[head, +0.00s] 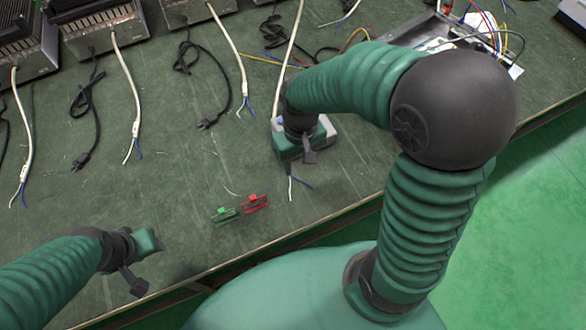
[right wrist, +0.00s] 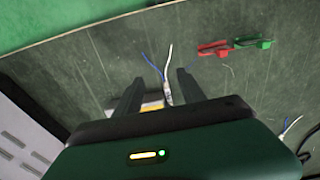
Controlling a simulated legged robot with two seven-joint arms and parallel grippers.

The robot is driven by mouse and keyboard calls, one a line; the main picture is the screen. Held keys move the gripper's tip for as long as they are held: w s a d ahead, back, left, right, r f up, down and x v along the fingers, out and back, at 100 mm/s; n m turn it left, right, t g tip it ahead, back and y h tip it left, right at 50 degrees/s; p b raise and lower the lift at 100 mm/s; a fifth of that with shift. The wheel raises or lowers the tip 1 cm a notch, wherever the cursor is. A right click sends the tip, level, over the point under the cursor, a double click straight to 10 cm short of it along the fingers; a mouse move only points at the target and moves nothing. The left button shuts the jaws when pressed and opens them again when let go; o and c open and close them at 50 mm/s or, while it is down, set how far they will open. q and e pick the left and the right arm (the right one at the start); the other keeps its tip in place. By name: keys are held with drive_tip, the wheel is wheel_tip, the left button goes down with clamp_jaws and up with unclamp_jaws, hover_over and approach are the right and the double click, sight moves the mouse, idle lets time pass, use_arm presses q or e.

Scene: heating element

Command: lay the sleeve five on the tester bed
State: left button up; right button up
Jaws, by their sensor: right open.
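My right gripper (head: 300,150) hangs over the middle of the bench, pointing down. In the right wrist view its two dark fingers (right wrist: 158,80) are apart. Between them lies a pale sleeved cable end (right wrist: 169,98) with a white and a blue wire; I see no finger closed on it. In the head view only its bare wires (head: 291,187) show below the gripper. I cannot read a number on any sleeve. A yellow and white patch (right wrist: 151,107) shows beside the cable. I cannot make out the tester bed for certain. My left gripper (head: 150,241) is low at the left, its jaws unclear.
A green clip (head: 224,215) and a red clip (head: 255,203) lie near the front edge. Other white cables (head: 136,128) and black plug cords (head: 82,160) lie to the left. A metal tray with wires (head: 425,32) is at the back right. A grey slotted box (right wrist: 22,140) is beside the right gripper.

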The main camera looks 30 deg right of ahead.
drive_tip(key=b, duration=0.2)
hover_over(297, 187)
wheel_tip(297, 187, down, 9)
drive_tip(key=shift+s+r, duration=0.1)
drive_tip(key=shift+r, duration=0.05)
use_arm(q)
drive_tip(key=b+x, duration=0.1)
drive_tip(key=x, duration=0.1)
drive_tip(key=b+x, duration=0.1)
drive_tip(key=s+b+x, duration=0.1)
drive_tip(key=x, duration=0.1)
drive_tip(key=shift+f, duration=0.45)
use_arm(e)
wheel_tip(297, 187, down, 5)
drive_tip(key=shift+f, duration=0.1)
use_arm(q)
drive_tip(key=shift+r, duration=0.1)
use_arm(e)
drive_tip(key=shift+r, duration=0.2)
drive_tip(key=shift+f, duration=0.1)
clamp_jaws()
